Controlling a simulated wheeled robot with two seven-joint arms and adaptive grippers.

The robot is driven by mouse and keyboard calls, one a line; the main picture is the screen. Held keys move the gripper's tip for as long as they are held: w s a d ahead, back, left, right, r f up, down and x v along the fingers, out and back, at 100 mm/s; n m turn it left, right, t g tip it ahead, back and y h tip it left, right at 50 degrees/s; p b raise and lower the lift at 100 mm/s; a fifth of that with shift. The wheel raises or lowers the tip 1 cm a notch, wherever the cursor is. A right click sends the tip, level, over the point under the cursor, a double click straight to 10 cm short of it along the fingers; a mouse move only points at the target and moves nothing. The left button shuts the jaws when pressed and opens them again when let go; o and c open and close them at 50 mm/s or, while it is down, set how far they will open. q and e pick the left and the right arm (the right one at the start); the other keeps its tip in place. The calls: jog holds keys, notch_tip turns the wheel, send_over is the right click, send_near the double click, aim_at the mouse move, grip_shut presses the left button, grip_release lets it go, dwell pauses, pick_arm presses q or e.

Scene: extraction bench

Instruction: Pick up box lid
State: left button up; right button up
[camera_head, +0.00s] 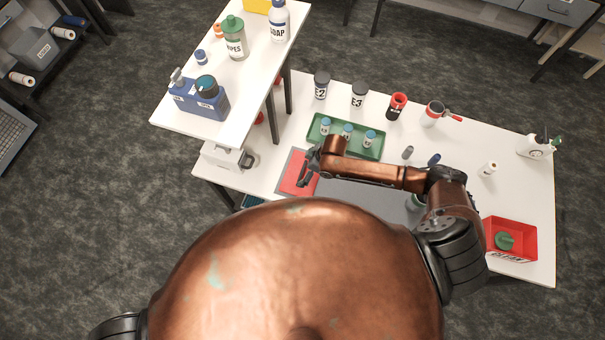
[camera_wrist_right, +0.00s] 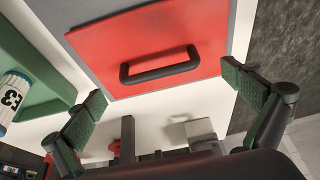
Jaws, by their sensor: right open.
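The box lid (camera_wrist_right: 140,45) is a flat red panel with a black bar handle (camera_wrist_right: 160,64). It lies on a grey surface and fills the upper middle of the right wrist view. In the head view the red lid (camera_head: 291,178) shows at the left part of the bench, partly hidden by my right gripper (camera_head: 307,167). In the right wrist view my right gripper (camera_wrist_right: 164,90) is open, its two green-padded fingers spread to either side of the handle. Nothing is between the fingertips, and they look apart from the lid. My left gripper is out of view.
A green tray (camera_head: 373,156) with several small labelled vials lies just behind my right forearm. Bottles E2 (camera_head: 321,86) and E3 (camera_head: 358,96) stand behind it. A red bin (camera_head: 520,227) is at the bench's right. A raised white shelf (camera_head: 171,118) stands at the left.

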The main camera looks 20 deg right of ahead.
aim_at(303, 171)
jog(key=shift+x, duration=1.75)
jog(key=shift+c, duration=0.6)
jog(key=c, duration=1.1)
jog(key=shift+o, duration=0.2)
jog(key=shift+r, duration=0.1)
